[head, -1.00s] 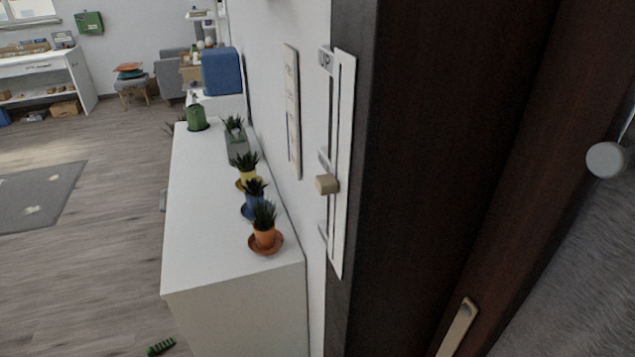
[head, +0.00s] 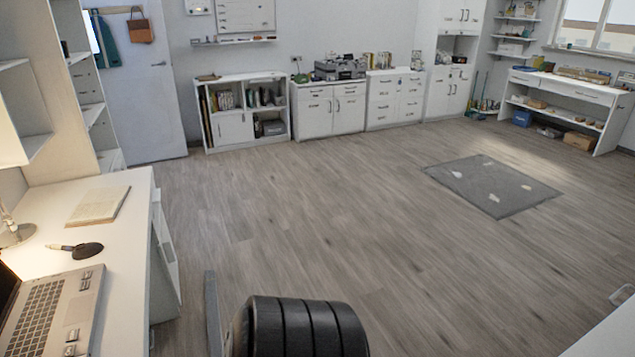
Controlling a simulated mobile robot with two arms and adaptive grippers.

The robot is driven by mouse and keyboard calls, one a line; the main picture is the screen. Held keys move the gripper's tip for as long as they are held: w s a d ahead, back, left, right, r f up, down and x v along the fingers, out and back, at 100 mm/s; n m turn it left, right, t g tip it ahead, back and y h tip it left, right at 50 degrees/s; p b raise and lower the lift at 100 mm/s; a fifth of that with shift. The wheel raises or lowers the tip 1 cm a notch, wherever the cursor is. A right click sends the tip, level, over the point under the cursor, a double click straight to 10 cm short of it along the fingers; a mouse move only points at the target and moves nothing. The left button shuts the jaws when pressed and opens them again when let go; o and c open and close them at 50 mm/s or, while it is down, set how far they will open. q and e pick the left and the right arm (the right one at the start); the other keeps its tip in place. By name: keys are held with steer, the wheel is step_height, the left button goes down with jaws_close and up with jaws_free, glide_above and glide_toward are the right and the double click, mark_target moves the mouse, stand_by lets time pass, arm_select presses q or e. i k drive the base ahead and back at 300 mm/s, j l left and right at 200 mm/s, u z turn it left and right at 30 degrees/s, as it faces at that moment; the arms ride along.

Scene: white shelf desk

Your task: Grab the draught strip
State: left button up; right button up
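I cannot make out a draught strip anywhere in the head view. A pale door (head: 138,90) stands at the back left, with a teal apron or cloth and a brown bag hanging on it. The foot of this door meets the wooden floor, and no strip can be told apart there at this distance. Neither of my grippers is in view.
A black ribbed object (head: 300,328) is at the bottom centre. White cabinets (head: 330,108) line the back wall. The floor around the grey mat (head: 492,185) is clear.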

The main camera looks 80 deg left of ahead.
mark_target(213, 324)
steer(key=u, duration=3.65)
steer(key=i+l+u, duration=0.1)
steer(key=u, duration=0.3)
steer(key=i+l+u, duration=0.1)
steer(key=u, duration=0.3)
steer(key=l+u, duration=0.2)
steer(key=u, duration=0.2)
